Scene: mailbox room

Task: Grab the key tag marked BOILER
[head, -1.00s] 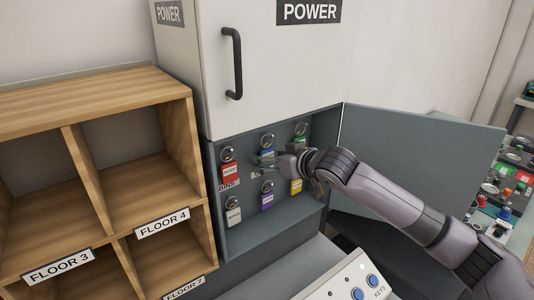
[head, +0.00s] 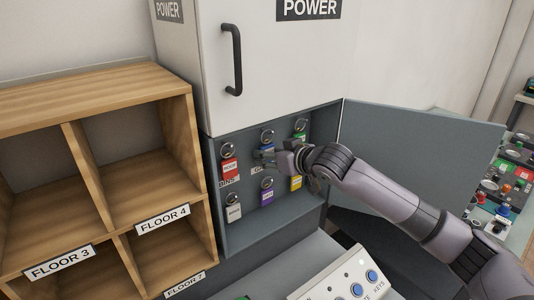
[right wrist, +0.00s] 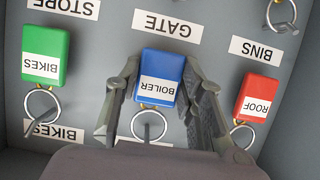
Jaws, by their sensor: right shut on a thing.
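The blue key tag marked BOILER (right wrist: 160,79) hangs by its ring on a hook in the grey key cabinet (head: 268,224). In the right wrist view its label shows upside down. My right gripper (right wrist: 158,85) is shut on it, one finger along each side. In the head view the blue tag (head: 267,148) is partly covered by my right gripper (head: 265,158). The ring still appears to be around its hook. My left gripper is not in view.
A red ROOF tag (right wrist: 257,97) and a green BIKES tag (right wrist: 46,54) hang on either side. White, purple and yellow tags hang below in the head view. The open cabinet door (head: 420,160) stands right, wooden pigeonholes (head: 95,85) left.

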